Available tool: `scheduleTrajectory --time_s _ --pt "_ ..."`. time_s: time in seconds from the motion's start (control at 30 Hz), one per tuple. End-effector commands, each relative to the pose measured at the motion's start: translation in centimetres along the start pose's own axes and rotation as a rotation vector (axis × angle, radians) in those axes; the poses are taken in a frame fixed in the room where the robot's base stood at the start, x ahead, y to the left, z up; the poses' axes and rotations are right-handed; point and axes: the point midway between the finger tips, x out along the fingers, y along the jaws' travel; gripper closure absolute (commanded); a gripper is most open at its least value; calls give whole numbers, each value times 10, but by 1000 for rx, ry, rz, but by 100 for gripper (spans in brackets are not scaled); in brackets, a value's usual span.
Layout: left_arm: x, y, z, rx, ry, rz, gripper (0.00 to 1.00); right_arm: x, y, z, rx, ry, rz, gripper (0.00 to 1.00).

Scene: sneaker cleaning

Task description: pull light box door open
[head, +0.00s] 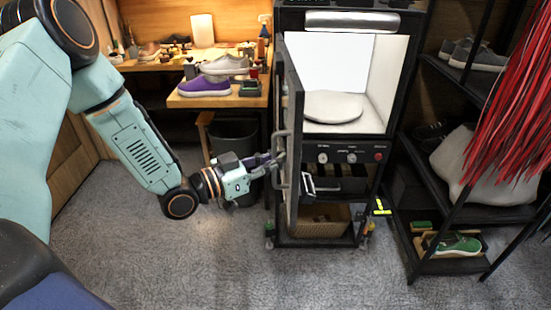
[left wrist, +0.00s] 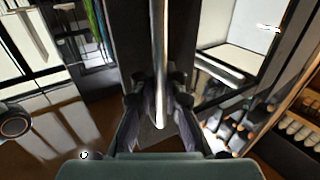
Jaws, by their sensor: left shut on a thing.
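The light box (head: 345,90) is a black cabinet with a bright white interior. Its dark door (head: 293,120) stands swung out at the left side, seen nearly edge-on, so the interior is exposed. A vertical metal handle (head: 281,175) is on the door's outer face. My left gripper (head: 276,160) is at this handle, reaching in from the left. In the left wrist view the handle bar (left wrist: 160,50) runs between the fingers of my left gripper (left wrist: 160,100), which are shut on it. My right gripper is not in view.
A round white platform (head: 333,107) sits inside the box, above a control panel (head: 345,154). A dark bin (head: 233,140) and a workbench with a purple sneaker (head: 204,86) stand to the left. A shoe rack (head: 440,190) is at right. Carpet in front is clear.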

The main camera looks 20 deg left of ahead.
Motion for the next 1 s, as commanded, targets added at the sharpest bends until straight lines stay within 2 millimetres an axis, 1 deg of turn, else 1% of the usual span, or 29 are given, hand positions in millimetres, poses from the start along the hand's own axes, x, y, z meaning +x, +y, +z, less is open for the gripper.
scheduleTrajectory --time_s 0.03,0.73,0.77,0.87,0.9,1.0 --pt "-1 5 6 -9 -17 8 100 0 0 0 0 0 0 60" --pt "1 5 6 -9 -16 8 100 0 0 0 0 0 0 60" --pt "1 5 6 -9 -16 8 90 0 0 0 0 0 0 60" --pt "0 4 6 -8 -15 8 82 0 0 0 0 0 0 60" --pt "0 4 5 -7 -14 7 80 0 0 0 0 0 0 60" --pt "0 3 4 -6 -11 5 80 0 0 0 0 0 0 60"
